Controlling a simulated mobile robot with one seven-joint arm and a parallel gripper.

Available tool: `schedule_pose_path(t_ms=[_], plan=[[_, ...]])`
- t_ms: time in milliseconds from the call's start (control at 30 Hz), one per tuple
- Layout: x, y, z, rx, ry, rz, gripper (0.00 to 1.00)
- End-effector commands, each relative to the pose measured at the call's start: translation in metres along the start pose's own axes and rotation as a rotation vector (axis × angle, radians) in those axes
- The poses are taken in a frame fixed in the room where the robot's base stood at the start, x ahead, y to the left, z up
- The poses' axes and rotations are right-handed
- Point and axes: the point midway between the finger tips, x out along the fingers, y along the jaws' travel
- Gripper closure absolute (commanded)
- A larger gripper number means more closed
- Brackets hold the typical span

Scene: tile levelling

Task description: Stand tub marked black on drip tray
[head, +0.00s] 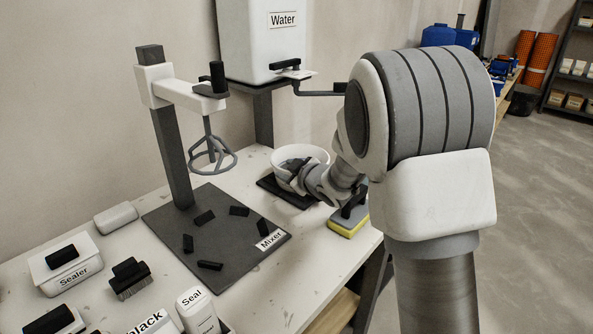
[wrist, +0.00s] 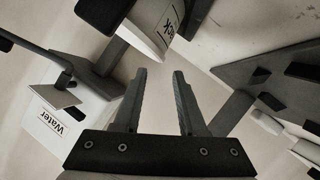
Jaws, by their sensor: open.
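A white tub (head: 301,155) stands upright on the dark drip tray (head: 276,189) below the water tank's tap. In the wrist view the tub (wrist: 146,38) is at the top, upside down in the picture. Its label is partly cut off, and I cannot read it fully. My gripper (head: 287,172) is at the tub's near side in the head view. In the wrist view my gripper (wrist: 160,72) has its fingers apart, with nothing between them. The tub is beyond the fingertips. A label reading "black" (head: 147,323) shows at the bottom edge of the head view; what bears it is mostly cut off.
The Water tank (head: 262,50) and its tap stand behind the tray. The mixer stand (head: 173,150) rises to the left. A yellow sponge float (head: 347,226) lies right of the tray. A Sealer box (head: 65,270), a brush (head: 130,280) and a Seal bottle (head: 197,312) stand front left.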

Motion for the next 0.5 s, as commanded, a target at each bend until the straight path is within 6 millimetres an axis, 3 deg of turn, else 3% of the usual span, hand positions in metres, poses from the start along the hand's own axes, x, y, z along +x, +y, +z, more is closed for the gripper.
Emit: schedule_pose_path(t_ms=[200, 500], plan=[[-0.043, 0.001, -0.002, 0.0, 0.001, 0.001, 0.59], [-0.065, -0.001, 0.0, -0.001, 0.0, -0.001, 0.59]])
